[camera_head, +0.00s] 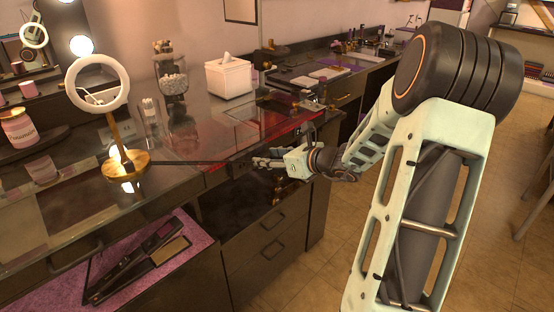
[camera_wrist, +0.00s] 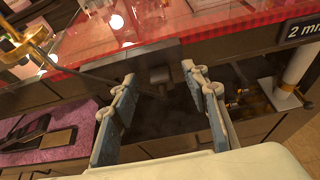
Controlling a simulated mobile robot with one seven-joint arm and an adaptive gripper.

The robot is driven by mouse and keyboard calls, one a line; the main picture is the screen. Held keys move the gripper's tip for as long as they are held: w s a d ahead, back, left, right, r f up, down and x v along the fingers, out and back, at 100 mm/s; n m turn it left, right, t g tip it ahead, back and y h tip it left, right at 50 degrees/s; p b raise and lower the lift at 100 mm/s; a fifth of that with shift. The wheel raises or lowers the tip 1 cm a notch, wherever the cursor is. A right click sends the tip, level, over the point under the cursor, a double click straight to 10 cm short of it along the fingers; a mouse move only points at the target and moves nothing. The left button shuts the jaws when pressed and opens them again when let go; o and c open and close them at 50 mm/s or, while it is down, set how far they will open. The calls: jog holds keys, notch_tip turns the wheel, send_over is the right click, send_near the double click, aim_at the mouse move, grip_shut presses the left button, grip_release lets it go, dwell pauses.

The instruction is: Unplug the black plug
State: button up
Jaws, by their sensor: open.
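The black plug (camera_wrist: 158,75) shows in the wrist view as a dark block at the front face of the counter, just under its red edge. A dark cord runs left from it; in the head view the cord (camera_head: 200,162) reaches the ring lamp's gold base. My gripper (camera_wrist: 158,74) is open, with one fingertip on each side of the plug in the picture; I cannot tell whether they touch it. In the head view my gripper (camera_head: 264,162) is at the counter's front edge, and the plug is hard to make out there.
The ring lamp (camera_head: 98,84) stands on the glass counter at left. A tissue box (camera_head: 229,79) and glass jars stand farther back. A flat iron (camera_head: 135,262) lies on a purple mat below left. Drawers (camera_head: 268,232) are below my gripper. The floor at right is open.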

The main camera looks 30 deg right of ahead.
jog(key=shift+w+a+f, duration=0.1)
jog(key=shift+w, duration=0.1)
grip_shut()
dwell(0.5)
jog(key=shift+s+d, duration=0.3)
jog(key=shift+s, duration=0.45)
dwell(0.8)
jog(key=shift+s+d, duration=0.25)
jog(key=shift+s, duration=0.4)
jog(key=shift+s+d, duration=0.2)
jog(key=shift+s, duration=0.4)
